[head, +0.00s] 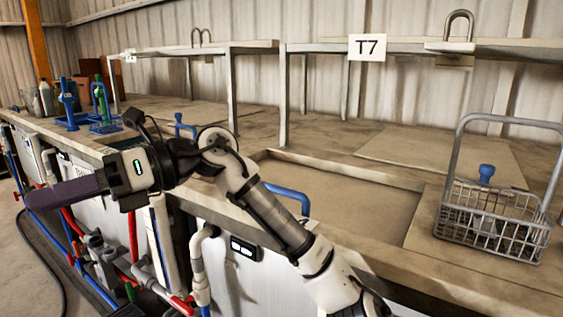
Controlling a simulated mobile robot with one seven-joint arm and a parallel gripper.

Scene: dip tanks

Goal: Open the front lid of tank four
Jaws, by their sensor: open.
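My gripper (40,193) is at the left, at the end of my outstretched arm, pointing left in front of the tank row. It is open and I see nothing in it; its fingers look dark purple and seen from the side. A sign reading T7 (367,47) hangs above the nearest tank. That tank has a recessed tan surface (340,195) with a blue handle (287,194) at its front edge. Another blue handle (181,126) stands farther along, partly behind my arm. A smaller sign (130,56) farther left is too small to read. I cannot tell which tank is four.
A wire basket (490,220) stands on the right, with a blue knob (487,173) showing by it. Blue racks (100,105) and containers (45,98) stand at the far left. Red, blue and grey pipes (110,255) run along the tank fronts. The floor at left holds a black hose.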

